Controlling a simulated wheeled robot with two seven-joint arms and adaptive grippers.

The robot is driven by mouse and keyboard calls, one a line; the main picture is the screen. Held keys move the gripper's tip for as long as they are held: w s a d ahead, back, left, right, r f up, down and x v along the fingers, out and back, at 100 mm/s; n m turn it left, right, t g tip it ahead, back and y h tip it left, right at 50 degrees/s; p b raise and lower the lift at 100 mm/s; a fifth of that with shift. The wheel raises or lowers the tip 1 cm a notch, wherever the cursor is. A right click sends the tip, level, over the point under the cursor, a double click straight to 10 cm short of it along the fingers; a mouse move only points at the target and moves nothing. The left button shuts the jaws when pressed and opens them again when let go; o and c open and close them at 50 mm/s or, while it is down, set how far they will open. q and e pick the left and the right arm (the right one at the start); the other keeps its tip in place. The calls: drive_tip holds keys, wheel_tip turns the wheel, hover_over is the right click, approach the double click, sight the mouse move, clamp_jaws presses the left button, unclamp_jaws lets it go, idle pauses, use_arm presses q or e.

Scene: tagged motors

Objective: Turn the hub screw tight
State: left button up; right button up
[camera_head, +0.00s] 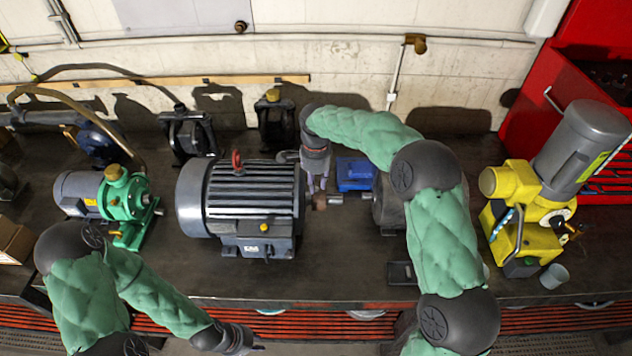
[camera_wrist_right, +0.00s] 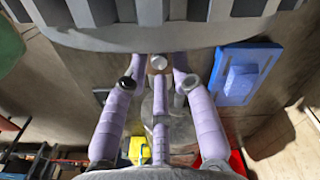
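The hub (camera_head: 320,201) is a small brownish coupling on the shaft between the large grey motor (camera_head: 240,205) and a darker unit (camera_head: 388,203) to its right. My right gripper (camera_head: 318,190) points down just above the hub, with its fingers apart. In the right wrist view, the purple fingers (camera_wrist_right: 159,66) bend inward below the motor's grey end face (camera_wrist_right: 165,35). Gaps show between them. I cannot make out the hub screw for certain; the fingers cover that spot. My left gripper (camera_head: 255,348) is low at the front edge, small and dark, its fingers unclear.
A blue block (camera_head: 355,172) sits behind the shaft, and also shows in the right wrist view (camera_wrist_right: 245,75). A green pump (camera_head: 125,203) stands at the left, a yellow machine (camera_head: 530,220) at the right. A grey cup (camera_head: 553,276) is near the front edge.

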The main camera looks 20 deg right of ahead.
sight(316, 188)
wheel_tip(316, 188, up, 12)
idle(0.6)
idle(0.4)
